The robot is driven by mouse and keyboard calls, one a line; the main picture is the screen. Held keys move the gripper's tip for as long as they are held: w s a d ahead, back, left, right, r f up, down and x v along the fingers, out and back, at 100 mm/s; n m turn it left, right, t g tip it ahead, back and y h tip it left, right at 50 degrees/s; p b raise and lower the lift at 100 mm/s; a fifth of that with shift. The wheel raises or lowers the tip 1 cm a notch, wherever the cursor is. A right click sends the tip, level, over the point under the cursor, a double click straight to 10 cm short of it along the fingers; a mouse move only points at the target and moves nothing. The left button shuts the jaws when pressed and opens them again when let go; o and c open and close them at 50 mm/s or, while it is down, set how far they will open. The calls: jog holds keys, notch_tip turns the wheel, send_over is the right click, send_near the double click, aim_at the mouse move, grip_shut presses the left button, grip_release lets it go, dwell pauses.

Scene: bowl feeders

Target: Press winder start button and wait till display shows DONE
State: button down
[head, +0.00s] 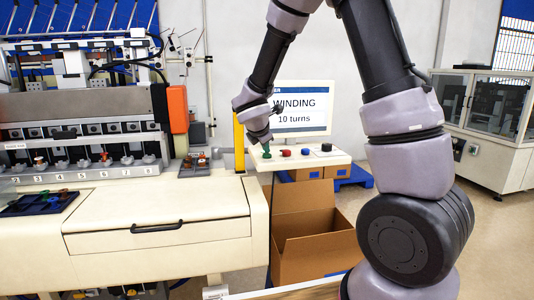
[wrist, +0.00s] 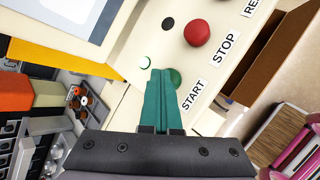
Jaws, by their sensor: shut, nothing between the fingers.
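The winder's display (head: 302,108) stands behind the button panel and reads "WINDING 10 turns". The green start button (wrist: 176,77) shows in the wrist view beside the "START" label. The red stop button (wrist: 197,33) is beyond it, next to the "STOP" label. My gripper (head: 267,153) is over the panel (head: 318,158) at the green button in the head view. In the wrist view my gripper's green fingers (wrist: 163,72) are shut together and empty, with their tips at the green button. I cannot tell whether they touch or press it.
A black knob (head: 326,147) sits at the panel's right end. A yellow post (head: 239,142) stands just left of the panel. An open cardboard box (head: 310,255) is below it. The winding machine with numbered stations (head: 85,172) fills the left. Open floor lies at the right.

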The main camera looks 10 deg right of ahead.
aim_at(266, 155)
dwell(0.4)
jog(key=shift+r, duration=1.05)
jog(key=shift+r, duration=2.5)
